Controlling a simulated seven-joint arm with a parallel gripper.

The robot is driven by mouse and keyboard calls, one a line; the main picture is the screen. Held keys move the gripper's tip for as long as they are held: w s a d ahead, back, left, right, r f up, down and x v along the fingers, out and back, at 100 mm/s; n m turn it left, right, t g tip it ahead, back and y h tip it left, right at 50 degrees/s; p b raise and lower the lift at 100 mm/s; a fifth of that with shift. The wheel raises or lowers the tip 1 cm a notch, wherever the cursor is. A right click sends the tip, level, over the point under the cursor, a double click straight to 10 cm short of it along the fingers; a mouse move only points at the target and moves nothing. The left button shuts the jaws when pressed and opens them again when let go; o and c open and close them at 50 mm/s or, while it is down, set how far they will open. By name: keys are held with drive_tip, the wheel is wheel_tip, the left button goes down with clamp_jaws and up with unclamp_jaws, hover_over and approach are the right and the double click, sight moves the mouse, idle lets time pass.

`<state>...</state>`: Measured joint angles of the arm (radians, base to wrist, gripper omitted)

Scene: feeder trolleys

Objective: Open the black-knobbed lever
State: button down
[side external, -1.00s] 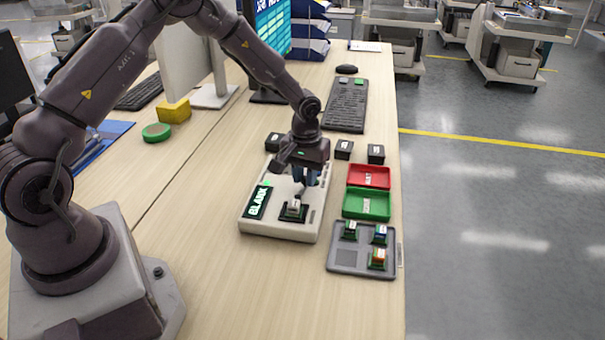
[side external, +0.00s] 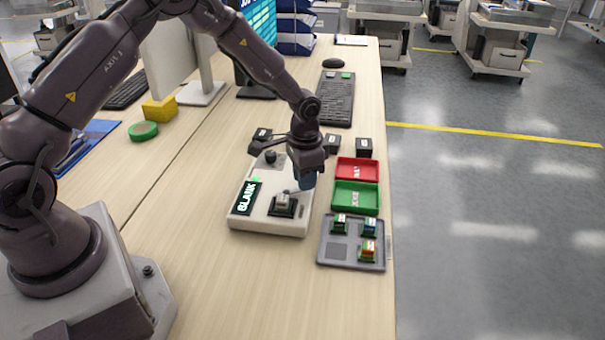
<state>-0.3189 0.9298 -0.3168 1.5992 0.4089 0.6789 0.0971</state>
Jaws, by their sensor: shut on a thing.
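The white programming unit (side external: 262,221) lies on the bench with a lit "BLANK" display (side external: 246,198). A dark socket (side external: 283,211) on it holds a small grey block (side external: 283,199). A thin grey lever (side external: 291,191) runs from beside the socket to my gripper (side external: 304,182). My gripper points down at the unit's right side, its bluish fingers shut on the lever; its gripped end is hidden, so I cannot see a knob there. A round black knob (side external: 270,156) stands at the back of the unit, apart from the fingers.
A red tray (side external: 357,164) and a green tray (side external: 343,207) lie to the right. A grey tray (side external: 334,265) with several small blocks is in front of them. Bare bench lies in front.

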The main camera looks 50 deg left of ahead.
drive_tip(key=shift+s+d+r+m, duration=0.1)
drive_tip(key=shift+d+m, duration=0.2)
drive_tip(key=shift+m, duration=0.5)
drive_tip(key=c, duration=1)
unclamp_jaws()
wheel_tip(320, 180, up, 13)
drive_tip(key=shift+f, duration=0.1)
